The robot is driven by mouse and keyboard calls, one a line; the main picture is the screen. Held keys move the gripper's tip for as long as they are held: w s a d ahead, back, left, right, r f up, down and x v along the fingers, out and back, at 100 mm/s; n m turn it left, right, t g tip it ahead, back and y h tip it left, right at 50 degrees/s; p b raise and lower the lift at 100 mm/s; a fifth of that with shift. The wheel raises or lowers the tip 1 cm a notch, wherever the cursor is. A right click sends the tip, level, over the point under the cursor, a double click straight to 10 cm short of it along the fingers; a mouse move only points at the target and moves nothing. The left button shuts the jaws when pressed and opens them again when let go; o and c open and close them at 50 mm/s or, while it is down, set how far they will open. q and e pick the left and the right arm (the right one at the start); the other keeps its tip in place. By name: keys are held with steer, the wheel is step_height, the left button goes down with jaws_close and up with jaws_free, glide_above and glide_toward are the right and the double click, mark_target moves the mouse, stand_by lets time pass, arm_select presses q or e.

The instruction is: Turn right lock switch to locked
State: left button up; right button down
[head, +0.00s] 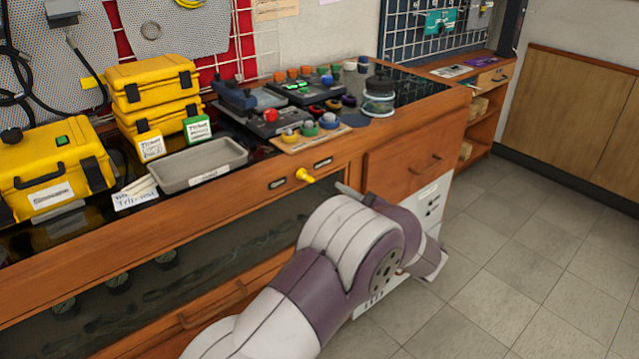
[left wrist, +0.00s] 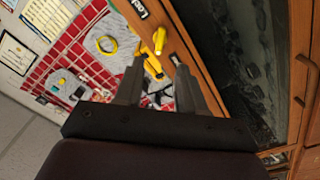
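A yellow lock switch (head: 306,176) sticks out of the wooden front rail of the bench in the head view, between two small dark label plates. In the left wrist view the yellow switch (left wrist: 158,42) lies ahead of the fingertips, roughly in line with the gap between them; I cannot tell if they touch it. My left gripper (left wrist: 156,60) is open with nothing held. In the head view only a grey finger part of it (head: 348,190) shows, just right of the switch; my arm hides the rest. My right gripper is not in view.
A grey tray (head: 198,163), yellow cases (head: 150,88) and several colored knobs (head: 310,129) stand on the bench top. A drawer (head: 415,160) lies right of the switch. A glass front (head: 170,270) is below the rail. The tiled floor (head: 540,240) at right is clear.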

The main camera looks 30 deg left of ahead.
mark_target(308, 179)
arm_select(q)
steer(key=b+x, duration=0.1)
steer(key=x, duration=0.8)
steer(key=shift+w+a, duration=0.1)
jaws_close()
